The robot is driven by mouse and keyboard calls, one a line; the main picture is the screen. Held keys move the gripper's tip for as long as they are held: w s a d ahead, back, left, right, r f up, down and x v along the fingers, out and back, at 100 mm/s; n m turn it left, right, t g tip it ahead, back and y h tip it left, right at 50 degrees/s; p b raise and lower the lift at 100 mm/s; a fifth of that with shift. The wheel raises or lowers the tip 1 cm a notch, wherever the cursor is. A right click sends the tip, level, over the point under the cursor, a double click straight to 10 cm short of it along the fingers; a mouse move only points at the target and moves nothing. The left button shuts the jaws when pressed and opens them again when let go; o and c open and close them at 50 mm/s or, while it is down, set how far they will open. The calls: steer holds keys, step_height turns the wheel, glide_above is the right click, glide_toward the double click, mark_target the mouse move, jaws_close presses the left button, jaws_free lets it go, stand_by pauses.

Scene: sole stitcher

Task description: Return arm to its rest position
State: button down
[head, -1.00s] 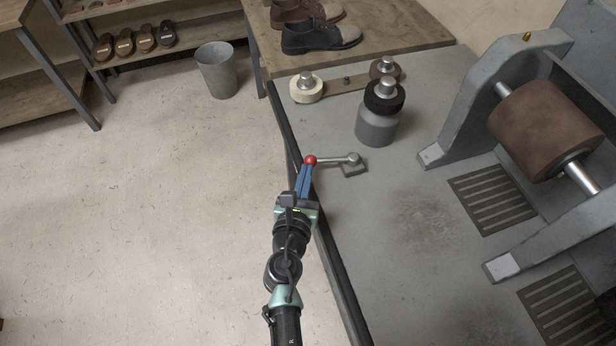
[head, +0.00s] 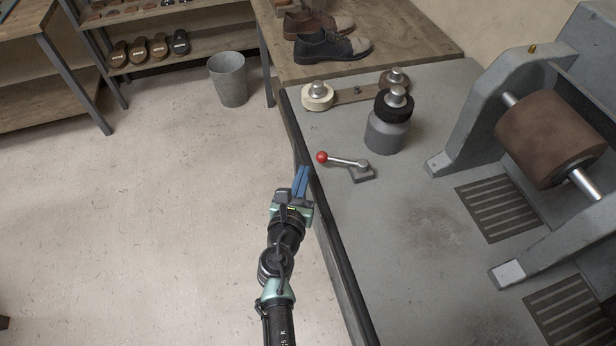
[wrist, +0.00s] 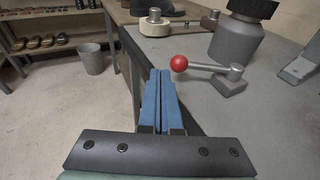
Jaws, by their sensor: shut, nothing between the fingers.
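My gripper (head: 302,178) has blue fingers, shut and empty. In the head view it is beside the left edge of the grey machine bench, just left of and below a lever (head: 345,161) with a red ball knob (head: 321,157). The fingers are apart from the knob. In the wrist view the blue fingers (wrist: 159,85) point away from me, with the red knob (wrist: 179,63) a little to the right of their tips. The lever's metal arm runs right from the knob to its grey base.
The grey bench (head: 400,225) carries a large brown roller (head: 550,140), a grey motor with a black wheel (head: 387,130) and a cream roller (head: 317,95). Shoes (head: 330,46) sit on the wooden table behind. A bin (head: 229,80) stands on the floor. Open floor lies left.

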steer(key=s+a+r, duration=0.2)
steer(key=s+a, duration=0.3)
steer(key=s, duration=0.4)
steer(key=w+d+r+m+t+p, duration=0.1)
steer(key=w+d+r+m, duration=0.1)
steer(key=r+m, duration=0.65)
steer(key=w+d+r+m+t+h+p, duration=0.1)
steer(key=w+r+m+t, duration=0.2)
steer(key=r, duration=1)
steer(key=w+d+r+m+p, duration=0.1)
steer(key=w+d+r+m, duration=0.1)
steer(key=r+m, duration=0.75)
steer(key=s+r+m+t+y, duration=0.1)
steer(key=s+r+m, duration=0.3)
steer(key=r, duration=0.7)
steer(key=s+d+r+m+t+y+p, duration=0.1)
steer(key=s+r+m+t, duration=0.3)
steer(key=s+r, duration=0.3)
steer(key=s+d+r+m+t+y+p, duration=0.1)
steer(key=s+r+m, duration=0.4)
steer(key=r, duration=1.2)
steer(key=shift+s+d+t, duration=0.25)
steer(key=shift+s+t, duration=0.05)
steer(key=shift+t, duration=0.6)
